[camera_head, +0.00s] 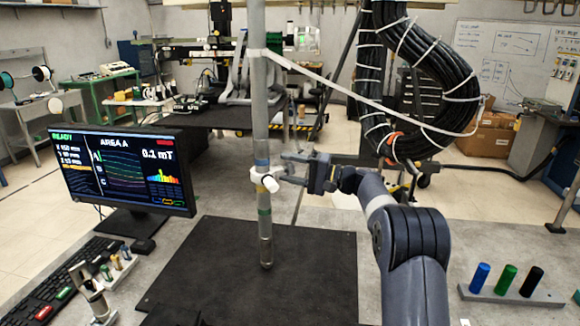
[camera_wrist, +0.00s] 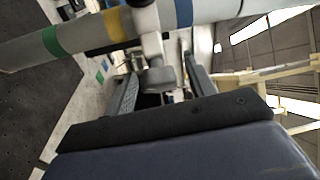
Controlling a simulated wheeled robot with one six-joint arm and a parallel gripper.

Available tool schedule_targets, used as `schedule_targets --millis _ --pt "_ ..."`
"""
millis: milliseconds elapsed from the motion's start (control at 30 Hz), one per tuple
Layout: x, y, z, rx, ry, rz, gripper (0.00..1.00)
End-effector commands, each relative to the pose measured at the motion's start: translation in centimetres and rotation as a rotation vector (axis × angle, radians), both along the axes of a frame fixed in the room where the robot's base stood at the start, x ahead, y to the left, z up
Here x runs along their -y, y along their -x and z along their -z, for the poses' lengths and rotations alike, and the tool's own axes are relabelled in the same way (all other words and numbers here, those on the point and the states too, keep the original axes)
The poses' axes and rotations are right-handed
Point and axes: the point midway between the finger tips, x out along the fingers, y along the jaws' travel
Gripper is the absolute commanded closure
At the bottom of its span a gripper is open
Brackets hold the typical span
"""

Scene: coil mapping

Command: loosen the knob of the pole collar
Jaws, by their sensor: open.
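The upright grey pole (camera_head: 264,238) has coloured bands and carries a white pole collar (camera_head: 262,172). In the wrist view the pole (camera_wrist: 95,32) crosses the top with green, yellow and blue bands, and the collar (camera_wrist: 151,22) sits between the yellow and blue bands. The collar's pale grey knob (camera_wrist: 160,77) points toward my gripper. My gripper (camera_head: 286,168) is just right of the collar, its fingers pointing left at it. In the wrist view my gripper (camera_wrist: 160,68) is open, with one finger on each side of the knob. Finger contact cannot be told.
A black mat (camera_head: 215,285) lies under the pole. A monitor (camera_head: 125,175) stands left, with a keyboard (camera_head: 65,285) in front. A rack with coloured cylinders (camera_head: 510,296) lies at right.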

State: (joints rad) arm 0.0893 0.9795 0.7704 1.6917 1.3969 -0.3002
Motion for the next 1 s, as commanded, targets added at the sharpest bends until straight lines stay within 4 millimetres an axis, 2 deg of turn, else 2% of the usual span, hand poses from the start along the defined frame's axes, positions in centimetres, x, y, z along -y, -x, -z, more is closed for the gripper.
schedule_targets --millis 267,800,1000 --pt "-0.14 -0.05 0.00 0.000 0.000 0.000 0.47" --pt "-0.11 -0.04 -0.02 0.000 -0.001 0.000 0.91" --pt "-0.10 -0.04 0.12 0.007 -0.004 0.001 0.92"
